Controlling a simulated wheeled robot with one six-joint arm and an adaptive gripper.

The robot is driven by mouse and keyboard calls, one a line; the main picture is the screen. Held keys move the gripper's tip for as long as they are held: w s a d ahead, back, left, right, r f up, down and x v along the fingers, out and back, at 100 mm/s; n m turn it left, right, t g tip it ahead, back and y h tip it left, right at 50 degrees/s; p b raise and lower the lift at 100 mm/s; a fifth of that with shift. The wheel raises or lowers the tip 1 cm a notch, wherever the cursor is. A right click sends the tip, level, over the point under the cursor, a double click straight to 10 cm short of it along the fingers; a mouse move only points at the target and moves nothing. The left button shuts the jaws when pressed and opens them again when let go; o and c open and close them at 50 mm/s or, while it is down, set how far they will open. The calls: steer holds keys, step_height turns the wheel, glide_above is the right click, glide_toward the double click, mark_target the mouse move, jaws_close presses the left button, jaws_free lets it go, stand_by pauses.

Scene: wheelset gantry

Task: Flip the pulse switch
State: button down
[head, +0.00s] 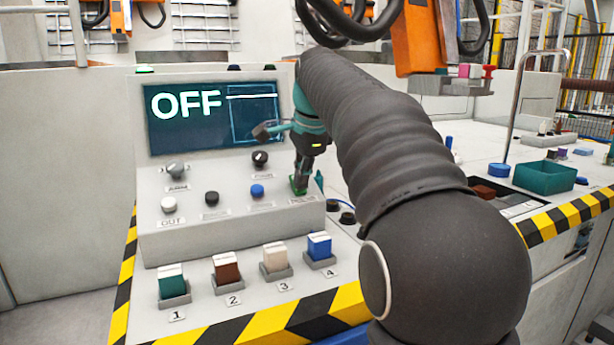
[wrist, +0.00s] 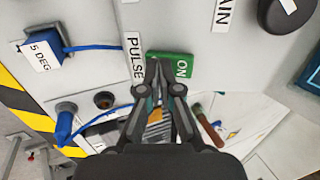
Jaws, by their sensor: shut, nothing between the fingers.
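The pulse switch (wrist: 181,62) is a green rocker marked ON, beside a PULSE label (wrist: 134,58) in the wrist view. In the head view only a bit of its green shows at the right end of the console's sloped panel. My gripper (wrist: 157,66) is shut and empty, with its fingertips over the switch's edge on the PULSE label side. They look very close to it; I cannot tell whether they touch. In the head view my gripper (head: 300,185) points down at the switch. The screen (head: 190,112) reads OFF.
Knobs and buttons, including a blue button (head: 257,191), sit left of my gripper. Numbered switches, such as the blue one (head: 320,246), stand on the lower ledge. A green bin (head: 545,177) is on the right-hand bench. A blue cable (wrist: 92,47) runs near the switch.

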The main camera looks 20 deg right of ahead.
steer(key=shift+w+a, duration=0.15)
steer(key=shift+w+r+p, duration=0.2)
steer(key=shift+w+p, duration=0.2)
steer(key=shift+p, duration=0.3)
steer(key=shift+w+p, duration=0.25)
steer(key=shift+p, duration=0.05)
steer(key=shift+r+p, duration=0.35)
steer(key=w+p+v, duration=0.1)
steer(key=p+v, duration=0.1)
steer(key=v, duration=1.1)
steer(key=shift+r, duration=0.5)
steer(key=shift+s, duration=0.1)
